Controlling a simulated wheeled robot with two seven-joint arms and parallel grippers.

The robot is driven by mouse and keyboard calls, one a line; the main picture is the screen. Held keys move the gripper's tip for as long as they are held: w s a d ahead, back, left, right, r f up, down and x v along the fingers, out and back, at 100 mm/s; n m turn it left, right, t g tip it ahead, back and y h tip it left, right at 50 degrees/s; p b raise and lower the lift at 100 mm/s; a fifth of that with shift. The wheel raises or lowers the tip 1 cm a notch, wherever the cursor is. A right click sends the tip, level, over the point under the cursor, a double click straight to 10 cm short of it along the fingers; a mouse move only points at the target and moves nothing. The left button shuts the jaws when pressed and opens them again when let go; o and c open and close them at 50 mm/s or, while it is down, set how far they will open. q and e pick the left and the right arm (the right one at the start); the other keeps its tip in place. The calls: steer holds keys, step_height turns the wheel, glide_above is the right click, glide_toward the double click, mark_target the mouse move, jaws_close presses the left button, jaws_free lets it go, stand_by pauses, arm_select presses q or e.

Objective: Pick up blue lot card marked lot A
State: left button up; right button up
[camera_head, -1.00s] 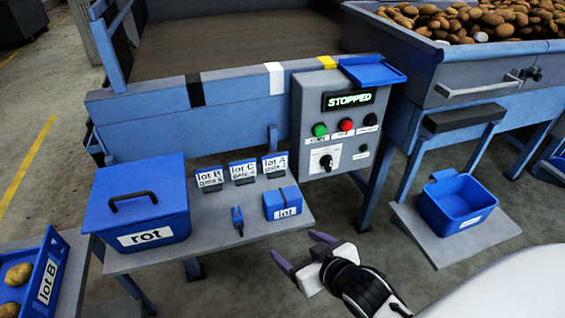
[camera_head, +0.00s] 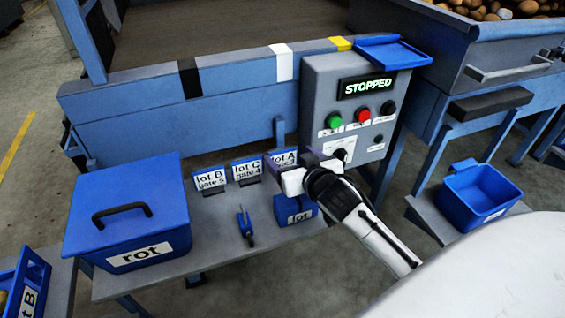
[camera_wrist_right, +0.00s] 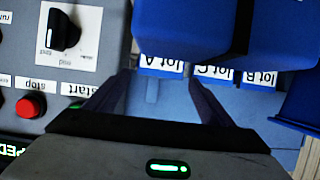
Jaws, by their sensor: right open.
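The blue lot A card (camera_head: 284,157) is a small upright blue card with a white label. It stands at the right end of a row of three cards on the grey shelf. My right gripper (camera_head: 289,163) is open at this card in the head view and covers part of it. In the right wrist view, which is upside down, the lot A label (camera_wrist_right: 161,66) lies between and beyond the two fingers of the open right gripper (camera_wrist_right: 162,86). I cannot tell whether the fingers touch it. My left gripper is not in view.
Beside it stand the lot C card (camera_head: 247,169) and lot B card (camera_head: 211,180). A blue box marked lot (camera_head: 296,212), a small blue tool (camera_head: 245,225) and the rot bin (camera_head: 125,205) share the shelf. The control panel (camera_head: 350,110) rises close on the right.

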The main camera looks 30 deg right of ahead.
mark_target(283, 152)
steer(key=x, duration=0.3)
steer(key=shift+w+f, duration=0.15)
steer(key=shift+c, duration=0.5)
steer(key=c, duration=0.7)
steer(key=shift+c, duration=0.2)
